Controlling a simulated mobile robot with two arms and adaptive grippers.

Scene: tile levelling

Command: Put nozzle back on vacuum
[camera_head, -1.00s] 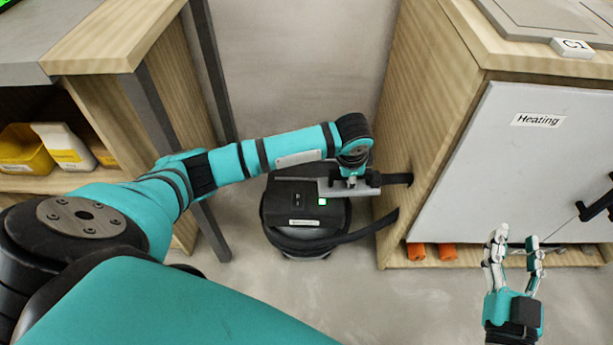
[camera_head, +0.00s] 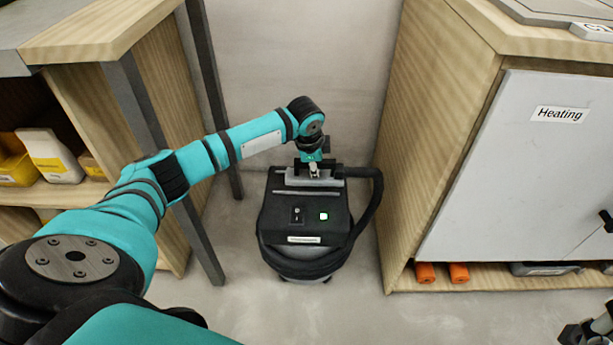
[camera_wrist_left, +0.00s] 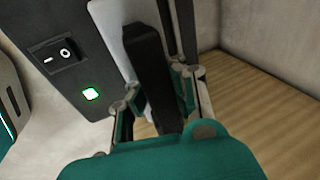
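The vacuum (camera_head: 283,218) stands on the floor between the two cabinets, with a black top, a switch and a lit green light. It also shows in the wrist view (camera_wrist_left: 72,85). The grey and black nozzle (camera_head: 296,180) is at the back edge of the vacuum's top. The black hose (camera_head: 369,215) runs from its right side down around the vacuum. My left gripper (camera_head: 314,172) is shut on the nozzle, whose black bar (camera_wrist_left: 150,75) lies between its fingers. I cannot tell whether the nozzle is seated. My right gripper (camera_head: 584,332) is partly cut off at the bottom right corner.
A wooden cabinet with a white "Heating" door (camera_head: 510,170) stands close on the right. Orange cylinders (camera_head: 459,273) lie on its bottom ledge. A wooden shelf unit (camera_head: 165,95) and dark metal legs (camera_head: 207,245) stand on the left. The floor in front is clear.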

